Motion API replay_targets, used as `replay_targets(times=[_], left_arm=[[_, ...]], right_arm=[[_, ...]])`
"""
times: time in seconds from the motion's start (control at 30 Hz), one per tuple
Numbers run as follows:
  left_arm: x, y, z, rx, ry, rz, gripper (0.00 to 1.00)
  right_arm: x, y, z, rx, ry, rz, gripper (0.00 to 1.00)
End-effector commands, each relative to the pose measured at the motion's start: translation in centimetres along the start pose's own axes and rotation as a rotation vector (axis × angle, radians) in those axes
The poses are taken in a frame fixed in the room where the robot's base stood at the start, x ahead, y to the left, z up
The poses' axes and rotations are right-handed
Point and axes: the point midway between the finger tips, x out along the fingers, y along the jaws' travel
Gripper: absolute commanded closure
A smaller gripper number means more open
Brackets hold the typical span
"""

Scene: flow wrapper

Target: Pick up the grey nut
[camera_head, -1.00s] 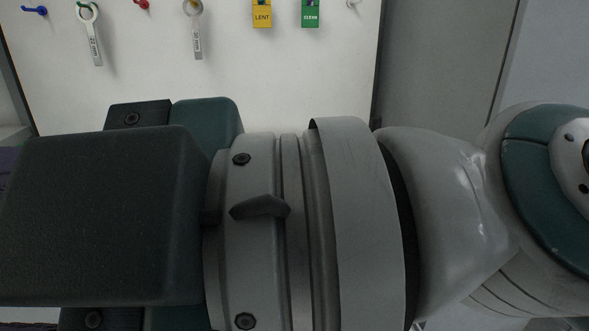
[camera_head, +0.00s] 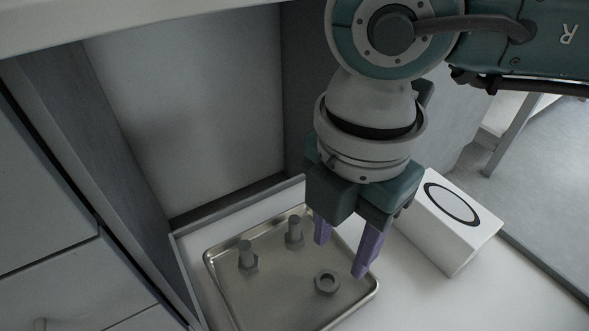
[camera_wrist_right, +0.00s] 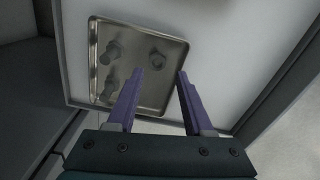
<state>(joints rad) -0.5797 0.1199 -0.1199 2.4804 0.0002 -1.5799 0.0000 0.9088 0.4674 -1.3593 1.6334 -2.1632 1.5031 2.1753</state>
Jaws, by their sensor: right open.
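The grey nut (camera_head: 327,282) lies in the right part of a metal tray (camera_head: 288,308) in the head view. The fingers also show in the right wrist view (camera_wrist_right: 159,74). My left gripper is not in view.
Two grey bolts stand in the tray, one at the left (camera_head: 247,257) and one at the back (camera_head: 294,232). A white box with a black ring (camera_head: 447,226) stands right of the tray. Panels enclose the left and back. White surface (camera_head: 425,300) lies clear at the front right.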

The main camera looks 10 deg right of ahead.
Motion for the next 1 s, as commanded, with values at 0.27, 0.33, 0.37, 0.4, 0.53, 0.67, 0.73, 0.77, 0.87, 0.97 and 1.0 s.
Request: replay_targets(times=[0.27,0.33,0.37,0.4,0.53,0.67,0.73,0.77,0.87,0.97,1.0], left_arm=[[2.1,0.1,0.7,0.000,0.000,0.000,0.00],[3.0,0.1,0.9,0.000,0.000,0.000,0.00],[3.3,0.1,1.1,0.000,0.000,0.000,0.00],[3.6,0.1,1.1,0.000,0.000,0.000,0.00],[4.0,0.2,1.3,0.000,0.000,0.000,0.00],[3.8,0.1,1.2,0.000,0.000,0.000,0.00],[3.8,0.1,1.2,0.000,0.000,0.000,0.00],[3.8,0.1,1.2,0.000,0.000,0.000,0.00],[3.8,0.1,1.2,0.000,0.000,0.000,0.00],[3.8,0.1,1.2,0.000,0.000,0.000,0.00],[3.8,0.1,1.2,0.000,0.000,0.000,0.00]], right_arm=[[3.5,0.2,-0.4,-0.004,0.003,0.000,0.48],[4.8,0.3,-0.6,-0.003,0.003,-0.001,0.48],[5.3,0.3,-0.7,-0.004,0.003,0.000,0.48],[5.9,0.3,-0.7,-0.003,0.004,-0.001,0.48],[6.8,0.3,-0.7,-0.004,0.005,0.001,0.48],[6.6,0.3,-0.7,-0.004,0.005,0.001,0.48],[6.6,0.3,-0.7,-0.004,0.005,0.001,0.50],[6.6,0.3,-0.7,-0.004,0.005,0.001,0.53],[6.6,0.3,-0.7,-0.004,0.005,0.001,0.64],[6.6,0.3,-0.7,-0.004,0.005,0.001,0.76],[6.6,0.3,-0.7,-0.004,0.005,0.001,0.80]])
